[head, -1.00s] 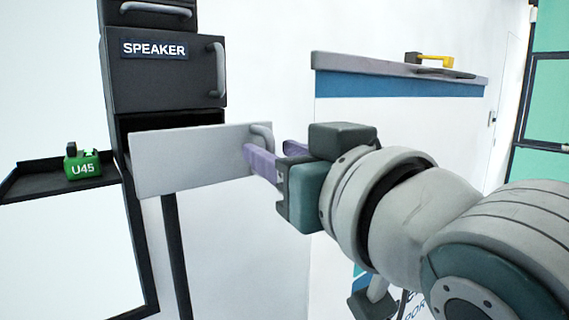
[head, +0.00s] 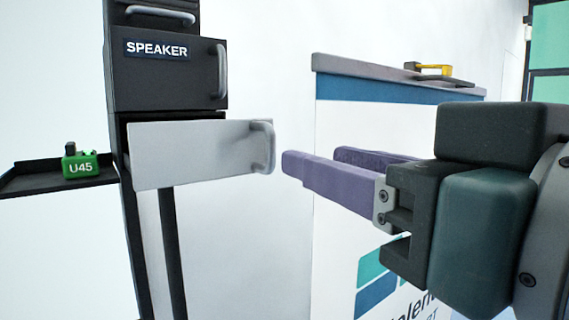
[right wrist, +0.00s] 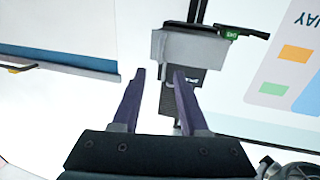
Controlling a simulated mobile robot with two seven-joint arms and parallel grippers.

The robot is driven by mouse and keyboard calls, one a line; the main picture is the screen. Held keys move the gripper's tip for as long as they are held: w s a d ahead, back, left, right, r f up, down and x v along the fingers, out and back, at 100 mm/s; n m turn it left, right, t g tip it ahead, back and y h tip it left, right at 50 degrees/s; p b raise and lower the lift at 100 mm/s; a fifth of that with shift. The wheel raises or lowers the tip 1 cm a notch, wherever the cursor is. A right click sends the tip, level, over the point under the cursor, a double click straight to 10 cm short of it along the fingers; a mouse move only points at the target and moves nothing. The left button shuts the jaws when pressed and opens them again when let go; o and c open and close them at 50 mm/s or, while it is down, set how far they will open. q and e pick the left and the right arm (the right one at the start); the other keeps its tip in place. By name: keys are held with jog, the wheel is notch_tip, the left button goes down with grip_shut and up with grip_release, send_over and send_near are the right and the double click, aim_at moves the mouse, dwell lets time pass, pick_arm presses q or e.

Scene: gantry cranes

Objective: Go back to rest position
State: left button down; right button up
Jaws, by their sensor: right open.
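My right gripper (head: 315,163) is open and empty in the head view, its purple fingers pointing left. It is to the right of the grey drawer front (head: 190,155) and apart from its handle (head: 263,147). The drawer is pulled out below the black SPEAKER drawer (head: 165,80). In the right wrist view the open fingers (right wrist: 157,75) have a gap between them, and the grey drawer (right wrist: 190,47) shows beyond. My left gripper is not in view.
A green block marked U45 (head: 80,164) stands on a black shelf (head: 30,182) at the left. A counter (head: 400,82) with a yellow-handled object (head: 432,68) on top stands behind my right gripper. White wall lies between cabinet and counter.

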jog(key=s+d+f+m+g+h, duration=0.1)
jog(key=s+d+f+g+h, duration=0.15)
jog(key=f, duration=0.45)
jog(key=s+d+f+m+g+h, duration=0.1)
jog(key=d+f+g+h, duration=0.1)
jog(key=d+f, duration=0.3)
jog(key=s+d+f+m+g+h, duration=0.1)
jog(key=s+d+f+g, duration=0.25)
jog(key=s+f, duration=0.4)
jog(key=s+d+f+g+h, duration=0.2)
jog(key=s+d+f+g, duration=0.1)
jog(key=s+f+g, duration=0.4)
notch_tip(320, 180, up, 20)
jog(key=t+p, duration=0.2)
jog(key=p, duration=1.6)
jog(key=shift+f, duration=0.2)
jog(key=shift+s, duration=0.1)
